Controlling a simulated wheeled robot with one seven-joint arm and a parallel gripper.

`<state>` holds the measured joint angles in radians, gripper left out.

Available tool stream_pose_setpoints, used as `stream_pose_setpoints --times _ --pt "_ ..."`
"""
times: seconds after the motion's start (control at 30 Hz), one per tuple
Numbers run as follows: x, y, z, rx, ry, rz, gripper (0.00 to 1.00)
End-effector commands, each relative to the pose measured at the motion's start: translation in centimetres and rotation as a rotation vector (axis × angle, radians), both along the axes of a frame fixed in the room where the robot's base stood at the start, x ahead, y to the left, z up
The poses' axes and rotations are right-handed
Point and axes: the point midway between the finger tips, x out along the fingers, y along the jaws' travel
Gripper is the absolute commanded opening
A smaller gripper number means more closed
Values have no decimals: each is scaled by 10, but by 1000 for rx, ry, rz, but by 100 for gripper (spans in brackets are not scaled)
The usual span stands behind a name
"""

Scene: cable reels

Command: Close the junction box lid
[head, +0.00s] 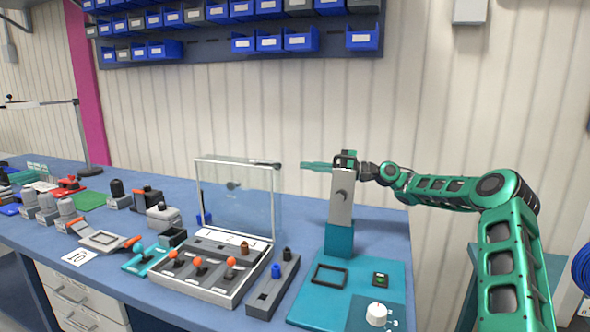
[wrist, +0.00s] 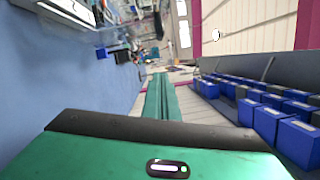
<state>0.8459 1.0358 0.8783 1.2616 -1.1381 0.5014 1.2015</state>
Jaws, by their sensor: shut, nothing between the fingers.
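A grey box (head: 195,283) with orange-tipped levers sits on the bench in the head view. Its clear lid (head: 235,212) stands upright at the back edge, open, with a small dark knob on it; I take this to be the junction box. My gripper (head: 303,165) is to the right of the lid's upper right corner, apart from it, pointing left with green fingers together and empty. The fingers also show in the wrist view (wrist: 160,95), pointing away along the bench and wall. I cannot make out the lid clearly in the wrist view.
A teal panel (head: 383,315) with a grey upright plate (head: 340,197) stands right of the box, just below my gripper. A narrow grey block (head: 264,302) lies between them. Blue bins (head: 302,40) hang on the wall above. Several fixtures crowd the bench to the left.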

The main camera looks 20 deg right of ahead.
Motion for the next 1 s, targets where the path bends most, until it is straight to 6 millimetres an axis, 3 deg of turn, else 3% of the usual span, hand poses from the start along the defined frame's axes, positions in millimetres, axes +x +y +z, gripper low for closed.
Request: stream_pose_setpoints --times 0.27,0.4,0.53,0.8,1.0 --pt "-14 -32 -1 -1 -1 4 0" --pt "-17 -35 0 -18 -21 7 19" --pt "-19 -19 9 -129 -153 26 19" --pt "-28 28 34 -454 -592 116 19" --pt "-31 42 41 -547 -738 155 19"
